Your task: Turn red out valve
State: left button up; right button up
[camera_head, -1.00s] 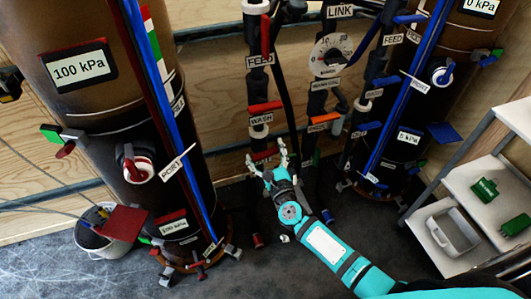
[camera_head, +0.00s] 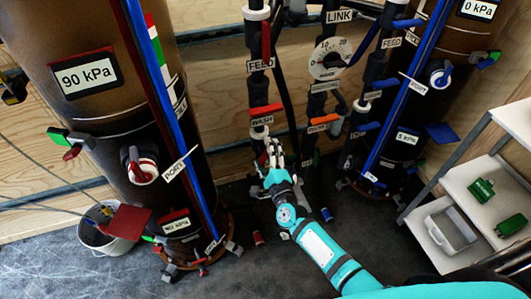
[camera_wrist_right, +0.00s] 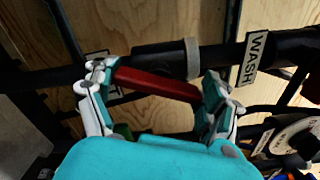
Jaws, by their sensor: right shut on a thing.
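The red out valve handle (camera_wrist_right: 155,84) is a long red bar on a dark pipe, lying between the two fingers of my right gripper (camera_wrist_right: 157,92) in the right wrist view. The fingers are shut on it, one near each end. A label beside the left finger is partly covered, and only its last letter shows. In the head view my right gripper (camera_head: 269,150) is at the lower part of the left pipe, below the WASH label (camera_head: 262,121), and hides the handle there. My left gripper is not in view.
An orange-red wash handle (camera_head: 266,109) sits just above my gripper. A brown column (camera_head: 90,120) with a 90 kPa display (camera_head: 87,75) stands left. Another column (camera_head: 420,110) stands right. A white bucket (camera_head: 112,243) and a shelf with a grey bin (camera_head: 450,232) flank the floor.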

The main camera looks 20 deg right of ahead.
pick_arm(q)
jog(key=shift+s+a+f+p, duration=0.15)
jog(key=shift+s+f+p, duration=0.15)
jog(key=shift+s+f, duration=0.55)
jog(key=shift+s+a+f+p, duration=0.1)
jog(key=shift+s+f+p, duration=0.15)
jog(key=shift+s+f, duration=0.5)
pick_arm(e)
jog(key=shift+a+f+n, duration=0.1)
jog(key=shift+n, duration=2.4)
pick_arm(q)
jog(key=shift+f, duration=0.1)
pick_arm(e)
jog(key=o, duration=1)
jog(key=s, duration=1.2)
jog(key=shift+d, duration=0.25)
